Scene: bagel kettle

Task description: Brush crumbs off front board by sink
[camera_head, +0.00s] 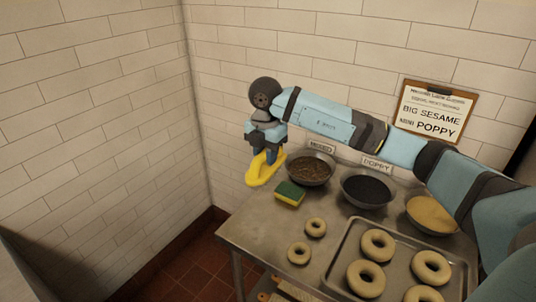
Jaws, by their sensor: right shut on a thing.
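My right gripper (262,153) reaches in from the right, over the far left corner of the steel table, and points down. It is shut on a yellow tool (263,173), which hangs tilted, near the left of a green and yellow sponge (289,193). Whether the tool has bristles cannot be told. The tool looks raised above the table edge. No sink, crumbs or board by a sink can be made out. My left gripper is out of view.
The steel table (250,232) holds a mixed-seed bowl (311,169), a poppy bowl (367,188), a yellowish bowl (432,214), two small bagels (299,252) and a bagel tray (338,264). A clipboard (434,111) hangs on the back wall. Open floor (190,265) lies left.

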